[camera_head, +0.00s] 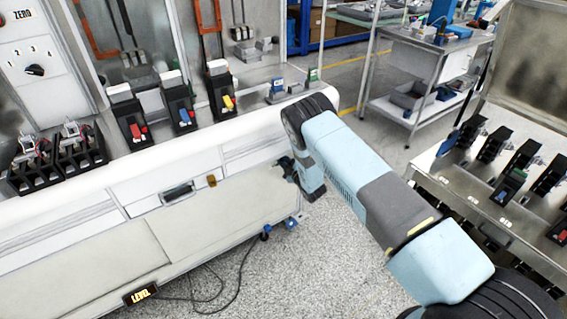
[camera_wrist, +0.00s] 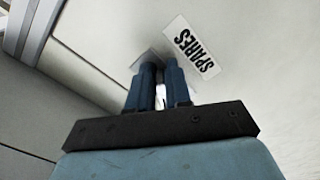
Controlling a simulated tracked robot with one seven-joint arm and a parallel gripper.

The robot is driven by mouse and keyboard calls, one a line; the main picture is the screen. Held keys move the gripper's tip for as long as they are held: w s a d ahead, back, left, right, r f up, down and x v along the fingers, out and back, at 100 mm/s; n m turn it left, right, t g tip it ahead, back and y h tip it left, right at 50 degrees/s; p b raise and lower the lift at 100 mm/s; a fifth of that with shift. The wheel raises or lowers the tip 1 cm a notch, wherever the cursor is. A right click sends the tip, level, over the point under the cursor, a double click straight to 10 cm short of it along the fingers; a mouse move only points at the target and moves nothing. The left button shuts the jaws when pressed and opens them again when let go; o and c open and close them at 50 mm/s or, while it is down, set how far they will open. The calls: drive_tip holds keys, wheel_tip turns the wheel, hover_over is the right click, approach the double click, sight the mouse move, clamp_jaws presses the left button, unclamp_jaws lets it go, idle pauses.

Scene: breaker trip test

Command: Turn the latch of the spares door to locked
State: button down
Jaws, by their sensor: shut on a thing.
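The pale spares door (camera_wrist: 110,25) fills much of the wrist view, with a white label reading SPARES (camera_wrist: 191,48) beside my fingertips. My gripper (camera_wrist: 160,68) reaches to the door with its two dark blue fingers close together. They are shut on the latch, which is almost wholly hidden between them. A grey patch around the fingertips looks like the latch's plate. Which way the latch points cannot be told. In the head view my arm reaches down to the right end of the white bench front (camera_head: 215,215), and my gripper is largely hidden there.
Several black breakers with coloured levers (camera_head: 180,108) stand on the bench top. A steel table with breakers (camera_head: 470,185) stands right. Speckled floor lies between.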

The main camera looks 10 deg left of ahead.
drive_tip(key=n, duration=0.6)
drive_tip(key=shift+d+r+n, duration=0.1)
drive_tip(key=shift+r+n, duration=0.15)
drive_tip(key=shift+n, duration=0.05)
idle(0.4)
drive_tip(key=c, duration=1.4)
unclamp_jaws()
drive_tip(key=shift+o, duration=1.3)
drive_tip(key=shift+r, duration=0.1)
drive_tip(key=v, duration=1.3)
drive_tip(key=shift+s+d, duration=0.25)
drive_tip(key=shift+d, duration=0.1)
